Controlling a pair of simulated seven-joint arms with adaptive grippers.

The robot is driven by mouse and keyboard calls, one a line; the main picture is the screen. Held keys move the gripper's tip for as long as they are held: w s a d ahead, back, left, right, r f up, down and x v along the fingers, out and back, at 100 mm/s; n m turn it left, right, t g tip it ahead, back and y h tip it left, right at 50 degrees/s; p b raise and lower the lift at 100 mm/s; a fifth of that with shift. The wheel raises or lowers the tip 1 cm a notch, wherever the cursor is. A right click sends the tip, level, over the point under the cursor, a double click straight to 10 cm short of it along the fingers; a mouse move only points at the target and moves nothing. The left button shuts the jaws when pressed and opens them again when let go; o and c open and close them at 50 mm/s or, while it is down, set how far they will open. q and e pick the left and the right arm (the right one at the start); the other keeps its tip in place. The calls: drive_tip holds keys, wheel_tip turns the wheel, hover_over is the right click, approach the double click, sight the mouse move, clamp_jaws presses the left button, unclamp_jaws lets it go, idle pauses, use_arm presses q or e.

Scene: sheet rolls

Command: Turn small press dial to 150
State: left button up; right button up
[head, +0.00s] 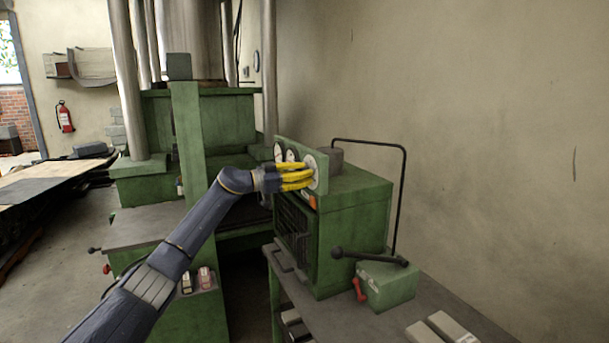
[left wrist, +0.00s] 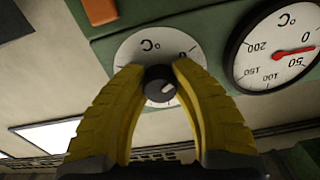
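The small green press (head: 350,225) stands on a bench to the right, with a panel of round dials on its upper front. My left gripper (head: 312,176) reaches the nearest white dial (head: 322,162). In the left wrist view this dial (left wrist: 125,48) is marked °C and has a black knob (left wrist: 159,86) with a pale pointer mark. The yellow fingers of my left gripper (left wrist: 159,78) close on both sides of the knob and hide much of the scale. The number at the pointer cannot be read. My right gripper is not in view.
A black bent bar (head: 403,190) rises behind the small press. A green box with a black lever (head: 385,285) sits in front of it. A large green press (head: 185,160) stands to the left.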

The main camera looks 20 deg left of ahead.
use_arm(q)
clamp_jaws()
